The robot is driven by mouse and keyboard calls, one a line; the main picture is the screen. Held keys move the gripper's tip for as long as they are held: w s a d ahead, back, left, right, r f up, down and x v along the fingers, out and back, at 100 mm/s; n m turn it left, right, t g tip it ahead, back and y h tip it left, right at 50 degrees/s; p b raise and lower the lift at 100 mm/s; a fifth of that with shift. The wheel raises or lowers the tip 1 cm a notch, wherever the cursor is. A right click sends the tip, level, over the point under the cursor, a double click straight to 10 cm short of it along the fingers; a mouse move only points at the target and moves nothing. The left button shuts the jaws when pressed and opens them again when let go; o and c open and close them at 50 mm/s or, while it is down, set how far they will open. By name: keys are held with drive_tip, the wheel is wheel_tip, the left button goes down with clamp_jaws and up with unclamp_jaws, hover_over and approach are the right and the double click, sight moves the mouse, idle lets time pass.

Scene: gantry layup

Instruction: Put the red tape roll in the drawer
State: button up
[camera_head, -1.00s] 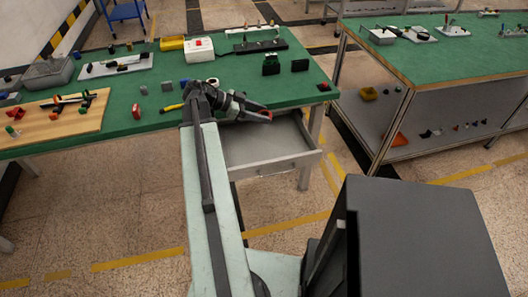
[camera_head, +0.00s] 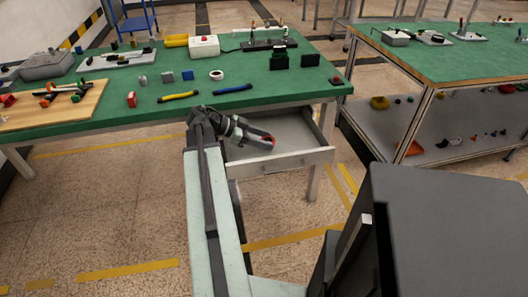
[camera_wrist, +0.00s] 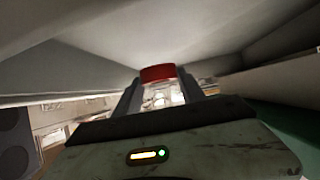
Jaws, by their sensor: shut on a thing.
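The red tape roll (camera_wrist: 158,73) sits between my two fingertips in the wrist view, and a little red shows at the jaw tips in the head view (camera_head: 269,139). My gripper (camera_head: 265,138) is shut on it. The grey drawer (camera_head: 285,161) under the green table's front edge is pulled open. I cannot tell whether the roll touches the drawer floor. Part of the drawer is hidden behind my gripper.
The green table (camera_head: 235,101) carries yellow and blue-handled tools, small blocks, a white tape roll (camera_head: 216,75) and a white box (camera_head: 204,46). A wooden board (camera_head: 60,115) lies at its left. A second green table (camera_head: 440,62) stands at the right. Floor between is clear.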

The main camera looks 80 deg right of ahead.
sight(264, 152)
wheel_tip(264, 152, down, 4)
drive_tip(key=b, duration=0.2)
drive_tip(key=shift+r+b, duration=0.2)
drive_tip(key=shift+b, duration=0.15)
drive_tip(key=shift+r, duration=0.2)
drive_tip(key=shift+f, duration=0.15)
drive_tip(key=o, duration=1.3)
drive_tip(key=shift+r+p, duration=0.35)
drive_tip(key=p+v, duration=0.5)
drive_tip(key=v, duration=0.5)
drive_tip(key=shift+w+a+r, duration=0.1)
drive_tip(key=shift+w+r, duration=0.05)
drive_tip(key=shift+w, duration=0.2)
drive_tip(key=shift+w+a+r, duration=0.1)
drive_tip(key=shift+w+a, duration=0.15)
drive_tip(key=shift+w, duration=0.25)
